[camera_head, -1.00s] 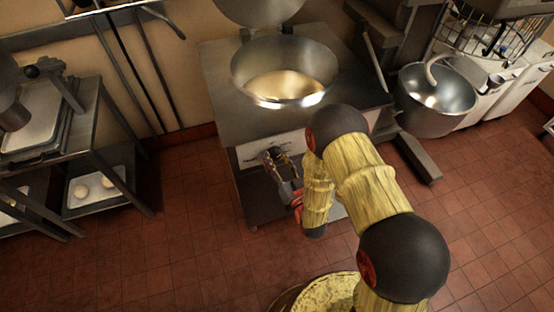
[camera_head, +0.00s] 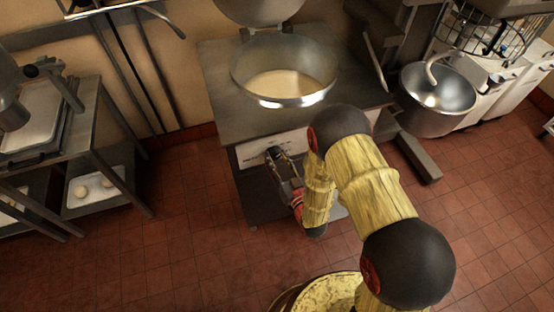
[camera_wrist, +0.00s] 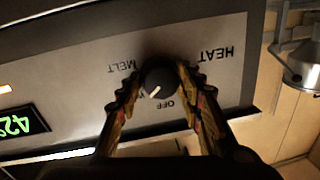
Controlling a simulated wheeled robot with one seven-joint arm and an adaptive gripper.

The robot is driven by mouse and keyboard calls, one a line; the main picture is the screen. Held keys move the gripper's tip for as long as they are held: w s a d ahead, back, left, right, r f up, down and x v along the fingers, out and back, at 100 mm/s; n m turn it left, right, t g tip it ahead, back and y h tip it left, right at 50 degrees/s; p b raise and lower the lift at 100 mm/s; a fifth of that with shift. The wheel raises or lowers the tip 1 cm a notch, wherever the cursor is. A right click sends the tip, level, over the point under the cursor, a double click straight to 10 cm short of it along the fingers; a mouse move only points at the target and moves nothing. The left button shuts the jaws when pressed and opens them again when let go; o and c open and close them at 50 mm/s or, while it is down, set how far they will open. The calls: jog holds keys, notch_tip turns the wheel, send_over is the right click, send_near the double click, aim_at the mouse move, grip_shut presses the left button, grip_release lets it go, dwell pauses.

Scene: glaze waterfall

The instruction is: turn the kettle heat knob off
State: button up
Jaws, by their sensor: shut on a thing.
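The heat knob (camera_wrist: 157,82) is a dark round knob on the kettle's grey front panel (camera_wrist: 190,50). My gripper (camera_head: 279,155) is at that panel in the head view. In the wrist view my gripper (camera_wrist: 158,74) has one finger on each side of the knob and is shut on it. The panel appears upside down there. The knob's white pointer mark points down and left in the picture, to the left of the OFF label (camera_wrist: 166,103). MELT and HEAT labels also show, and another label is mostly hidden by the left finger. The kettle (camera_head: 285,72) stands open with pale liquid inside.
A green display (camera_wrist: 18,127) and a lit orange lamp (camera_wrist: 5,89) are on the panel. A mixer bowl (camera_head: 436,98) stands right of the kettle. A metal rack with trays (camera_head: 95,187) is at the left. The tiled floor (camera_head: 180,230) between is clear.

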jog(key=n+b, duration=0.1)
jog(key=n, duration=0.4)
jog(key=n+h+b, duration=0.1)
jog(key=n, duration=0.3)
jog(key=shift+r+n+g+b, duration=0.1)
jog(key=shift+n+g+b, duration=0.2)
jog(key=shift+n+b, duration=0.1)
dwell(0.4)
jog(key=o, duration=1.2)
jog(key=shift+c, duration=0.2)
jog(key=v, duration=1.2)
